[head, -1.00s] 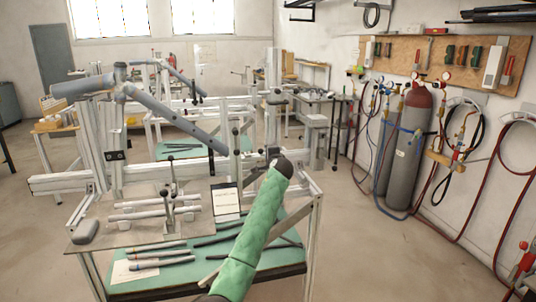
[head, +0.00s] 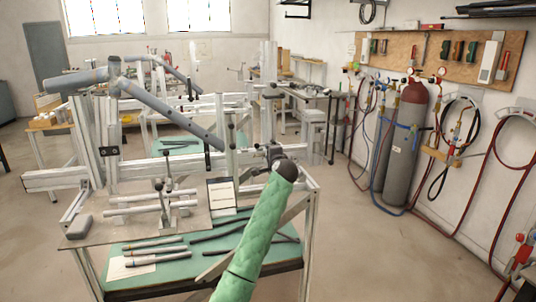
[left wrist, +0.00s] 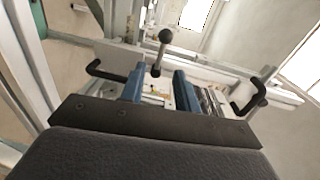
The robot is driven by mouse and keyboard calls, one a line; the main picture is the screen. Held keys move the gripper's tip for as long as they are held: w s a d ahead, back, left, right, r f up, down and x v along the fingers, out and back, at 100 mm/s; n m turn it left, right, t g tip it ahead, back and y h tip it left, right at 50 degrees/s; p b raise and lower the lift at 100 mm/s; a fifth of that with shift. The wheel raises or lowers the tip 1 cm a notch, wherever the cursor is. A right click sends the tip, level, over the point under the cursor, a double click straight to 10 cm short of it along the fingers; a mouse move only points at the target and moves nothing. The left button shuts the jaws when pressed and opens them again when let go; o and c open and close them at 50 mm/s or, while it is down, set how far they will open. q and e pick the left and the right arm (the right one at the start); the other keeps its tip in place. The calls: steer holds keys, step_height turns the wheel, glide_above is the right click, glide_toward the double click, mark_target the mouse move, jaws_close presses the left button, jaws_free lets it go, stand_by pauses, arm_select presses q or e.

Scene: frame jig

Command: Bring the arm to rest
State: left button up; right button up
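One arm of mine in a green quilted sleeve reaches up from the bottom of the head view to a dark rounded joint. A small dark part shows past that joint, in front of the jig; the fingers cannot be made out there. In the left wrist view my left gripper (left wrist: 160,92) has two blue fingers apart, with no held object visible between them. A ball-headed lever (left wrist: 164,38) stands just beyond the fingertips; whether it touches them is unclear. The jig (head: 55,179) holds a grey-blue tube frame (head: 165,108). My right gripper is not in view.
The jig table (head: 115,292) carries loose tubes (head: 155,250), a clipboard (head: 222,194) and clamps (head: 165,205) under and beside the arm. Gas cylinders (head: 403,150) and hoses stand along the right wall. The floor (head: 365,245) between table and wall is clear.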

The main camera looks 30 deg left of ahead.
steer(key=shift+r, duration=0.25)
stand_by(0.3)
